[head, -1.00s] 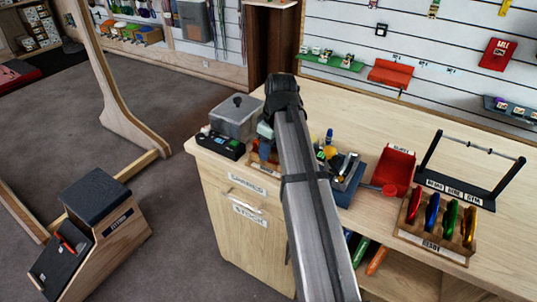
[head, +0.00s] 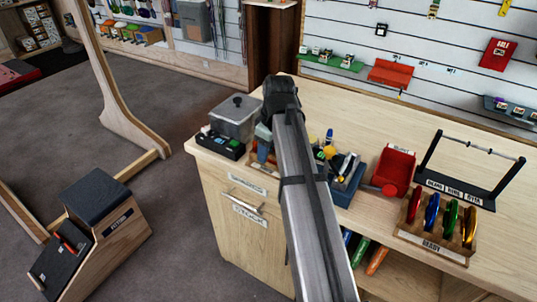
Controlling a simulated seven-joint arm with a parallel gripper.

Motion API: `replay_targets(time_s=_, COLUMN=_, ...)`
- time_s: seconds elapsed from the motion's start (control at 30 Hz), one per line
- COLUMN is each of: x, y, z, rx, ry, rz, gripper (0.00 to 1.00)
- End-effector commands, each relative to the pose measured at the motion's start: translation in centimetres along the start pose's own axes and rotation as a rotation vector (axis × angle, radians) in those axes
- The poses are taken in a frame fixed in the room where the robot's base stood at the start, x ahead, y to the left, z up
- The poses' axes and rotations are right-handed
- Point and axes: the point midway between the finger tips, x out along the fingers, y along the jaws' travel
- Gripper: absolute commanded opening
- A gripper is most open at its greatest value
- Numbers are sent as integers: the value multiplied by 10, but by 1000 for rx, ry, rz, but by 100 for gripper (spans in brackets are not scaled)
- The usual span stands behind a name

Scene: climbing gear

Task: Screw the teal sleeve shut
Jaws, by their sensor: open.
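My arm (head: 305,200) reaches up from the bottom edge to a dark joint (head: 281,92) over the left part of the counter. My gripper cannot be made out; it seems hidden behind the arm. I cannot pick out a teal sleeve. Several carabiners, including a red one (head: 414,206), a blue one (head: 432,211), a green one (head: 450,217) and a gold one (head: 469,226), stand in a wooden rack (head: 432,250) at the right. A grey-teal shape above a blue one (head: 263,140) shows left of the arm, too small to identify.
The counter (head: 365,110) holds a grey lidded box (head: 236,118), a black tray (head: 222,146), a blue bin of tools (head: 344,190), a red bin (head: 397,170) and a black bar stand (head: 455,187). Its back is clear. A padded wooden stool (head: 98,195) stands on the floor.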

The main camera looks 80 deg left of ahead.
Motion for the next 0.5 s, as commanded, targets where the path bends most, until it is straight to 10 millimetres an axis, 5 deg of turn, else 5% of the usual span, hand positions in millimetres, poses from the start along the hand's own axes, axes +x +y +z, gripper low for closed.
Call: replay_targets(time_s=0.5, x=0, y=-9, z=0, rx=0, ry=0, rz=0, gripper=47)
